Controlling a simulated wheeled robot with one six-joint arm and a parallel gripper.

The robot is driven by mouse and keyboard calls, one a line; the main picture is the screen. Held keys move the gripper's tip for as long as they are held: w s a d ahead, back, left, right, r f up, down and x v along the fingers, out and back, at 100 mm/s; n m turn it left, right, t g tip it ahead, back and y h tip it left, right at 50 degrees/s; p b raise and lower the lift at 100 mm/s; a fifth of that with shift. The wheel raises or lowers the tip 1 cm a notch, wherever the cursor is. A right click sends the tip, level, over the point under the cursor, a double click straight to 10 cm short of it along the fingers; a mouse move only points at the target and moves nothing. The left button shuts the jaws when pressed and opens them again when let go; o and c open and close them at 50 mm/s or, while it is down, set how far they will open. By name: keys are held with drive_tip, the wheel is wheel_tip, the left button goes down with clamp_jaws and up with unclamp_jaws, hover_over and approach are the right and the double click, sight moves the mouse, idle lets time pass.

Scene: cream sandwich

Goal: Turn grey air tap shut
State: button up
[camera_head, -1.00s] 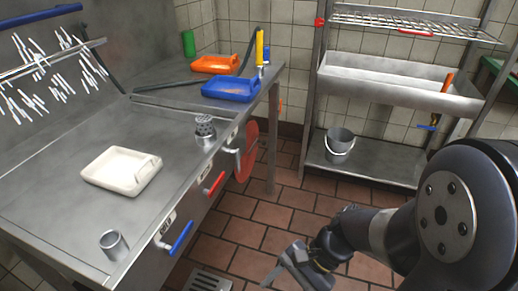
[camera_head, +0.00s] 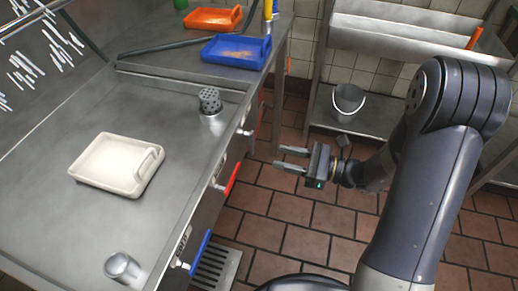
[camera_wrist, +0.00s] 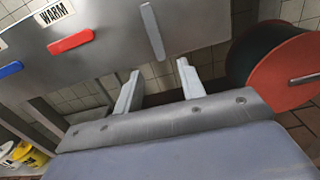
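The grey air tap is a grey lever (camera_head: 246,131) on the bench's front panel, beyond the red one. In the wrist view the grey lever (camera_wrist: 152,32) points down the picture from the panel, just above the gap between my fingertips. My gripper (camera_head: 279,158) is open and empty, reaching left towards the panel over the tiled floor. In the wrist view my gripper's two fingers (camera_wrist: 158,70) are spread apart. The lever looks apart from both fingers; the exact distance cannot be told.
A red lever (camera_wrist: 70,42) beside a WARM label and a blue lever (camera_wrist: 10,68) share the panel. A red reel (camera_wrist: 285,70) stands close on the right. The bench bears a cream tray (camera_head: 117,163). A bucket (camera_head: 348,98) stands on the low shelf behind.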

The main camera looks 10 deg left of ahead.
sight(253, 151)
drive_tip(key=a, duration=0.7)
drive_tip(key=shift+w+a+b, duration=0.25)
drive_tip(key=shift+a+b, duration=0.05)
drive_tip(key=shift+c, duration=0.2)
clamp_jaws()
